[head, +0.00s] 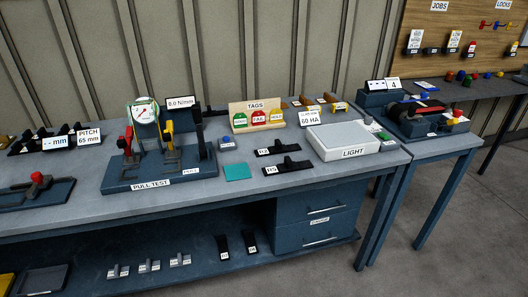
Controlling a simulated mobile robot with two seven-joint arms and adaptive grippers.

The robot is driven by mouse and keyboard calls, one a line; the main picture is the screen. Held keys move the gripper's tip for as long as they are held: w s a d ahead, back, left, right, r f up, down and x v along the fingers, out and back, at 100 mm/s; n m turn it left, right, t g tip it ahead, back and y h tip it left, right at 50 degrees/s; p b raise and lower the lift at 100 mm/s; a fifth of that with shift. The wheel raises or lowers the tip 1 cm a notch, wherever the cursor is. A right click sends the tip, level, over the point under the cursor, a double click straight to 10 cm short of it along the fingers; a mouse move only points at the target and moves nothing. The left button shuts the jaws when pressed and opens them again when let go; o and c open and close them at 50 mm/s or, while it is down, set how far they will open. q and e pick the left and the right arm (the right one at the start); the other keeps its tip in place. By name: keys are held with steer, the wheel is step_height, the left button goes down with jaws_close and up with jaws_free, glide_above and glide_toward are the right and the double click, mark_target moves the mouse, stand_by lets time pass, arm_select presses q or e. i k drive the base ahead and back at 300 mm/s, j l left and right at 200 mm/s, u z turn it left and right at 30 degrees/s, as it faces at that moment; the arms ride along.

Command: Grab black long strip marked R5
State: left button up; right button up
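Two long black strips lie on the grey bench between the pull test stand and the light box. The nearer black strip (289,168) has a white tag that seems to read R5 or H5; the print is too small to be sure. The farther black strip (285,149) has a similar tag that I cannot read surely. Each has a raised dark block near its middle. Two shorter black pieces with white tags, one on the left (221,244) and one on the right (249,239), lie on the lower shelf. Neither of my grippers is in view.
The white light box (343,138) stands right of the strips. The pull test stand (160,172) is to the left, with a teal pad (237,172) between. A tags holder (257,115) stands behind. The bench's front edge is close to the nearer strip.

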mark_target(289, 166)
steer(key=i+l+u, duration=0.15)
steer(key=i+l, duration=0.2)
steer(key=i+l+u, duration=0.1)
steer(key=i+l, duration=0.2)
steer(key=l, duration=0.3)
